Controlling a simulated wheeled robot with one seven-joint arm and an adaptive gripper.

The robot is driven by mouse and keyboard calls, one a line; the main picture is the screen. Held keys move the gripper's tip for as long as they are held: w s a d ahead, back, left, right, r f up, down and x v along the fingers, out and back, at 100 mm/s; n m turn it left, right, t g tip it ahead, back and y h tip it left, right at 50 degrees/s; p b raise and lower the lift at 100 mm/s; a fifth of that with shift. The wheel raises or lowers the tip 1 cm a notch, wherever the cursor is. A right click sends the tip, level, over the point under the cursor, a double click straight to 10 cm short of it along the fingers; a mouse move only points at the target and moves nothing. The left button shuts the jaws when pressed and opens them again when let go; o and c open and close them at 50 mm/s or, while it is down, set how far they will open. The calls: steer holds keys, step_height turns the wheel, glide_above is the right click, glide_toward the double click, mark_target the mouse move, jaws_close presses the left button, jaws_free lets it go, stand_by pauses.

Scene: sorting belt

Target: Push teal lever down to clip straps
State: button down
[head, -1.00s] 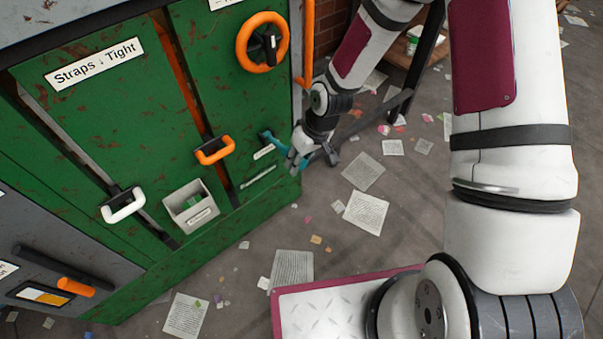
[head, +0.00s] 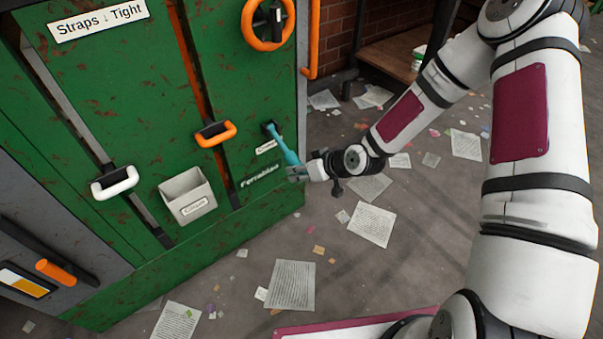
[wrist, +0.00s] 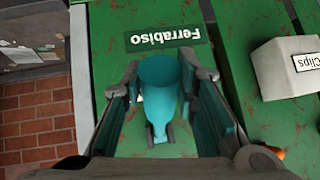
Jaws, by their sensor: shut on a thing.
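The teal lever (head: 286,147) sits on the right part of the green machine front, its dark pivot at the upper end. In the head view it slants down and to the right, away from the panel. My gripper (head: 297,173) is at its lower end. In the wrist view the lever's broad teal end (wrist: 160,82) lies between the two fingers of my gripper (wrist: 160,98), which are closed around it. The lever's small label is partly hidden in the wrist view.
A grey clips bin (head: 187,205) is fixed left of the lever. An orange handle (head: 216,134), a white handle (head: 115,182) and an orange wheel (head: 248,40) also stick out of the panel. A "Ferrabiso" plate (wrist: 168,38) is near the lever. Papers litter the floor.

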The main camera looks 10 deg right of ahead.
steer(key=shift+f, duration=0.1)
stand_by(0.3)
steer(key=c, duration=1.2)
jaws_free()
steer(key=shift+c, duration=0.2)
steer(key=v, duration=1.2)
steer(key=shift+d, duration=0.1)
